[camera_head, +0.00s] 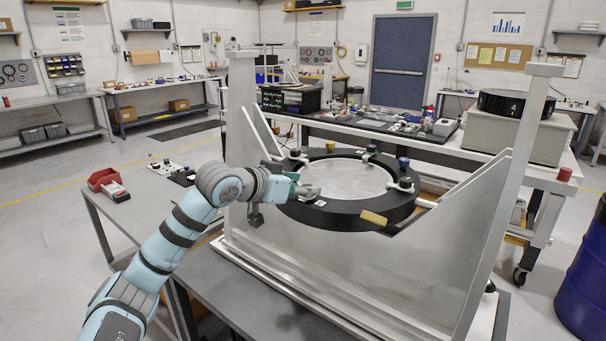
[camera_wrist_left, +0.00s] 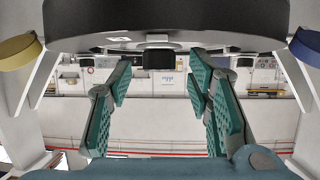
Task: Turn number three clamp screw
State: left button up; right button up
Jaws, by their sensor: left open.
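The fixture's thick black ring (camera_head: 340,217) lies flat around a pale round mirror (camera_head: 345,178). Clamps with knobs are spread around the ring, including a blue knob (camera_head: 404,162) at the far right and a yellow one (camera_head: 373,218) at the front. I cannot read which is number three. My left gripper (camera_head: 292,187) is at the ring's left edge.
Silver fixture walls (camera_head: 480,205) and upright posts stand on both sides of the ring. A grey table (camera_head: 260,305) is below. A dark workbench (camera_head: 400,128) with small parts stands behind. A blue drum (camera_head: 587,285) is at the right. Open floor lies at the left.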

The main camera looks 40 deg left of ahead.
pick_arm(q)
jog(key=shift+w+d+f, duration=0.1)
jog(key=shift+w+f, duration=0.25)
jog(key=shift+w, duration=0.1)
jog(key=shift+s, duration=0.1)
grip_shut()
jog(key=m+h+p, duration=0.2)
jog(key=h+p, duration=0.1)
jog(key=m+g+h+p, duration=0.1)
jog(key=shift+a+r+m, duration=0.3)
jog(key=shift+a+r, duration=0.05)
jog(key=shift+m+h+p, duration=0.35)
jog(key=shift+m+h, duration=0.15)
jog(key=shift+h, duration=0.1)
jog(key=shift+f+m+g+h, duration=0.2)
jog(key=shift+m+g+h, duration=0.2)
jog(key=shift+m+h, duration=0.15)
grip_release()
jog(key=shift+f, duration=0.1)
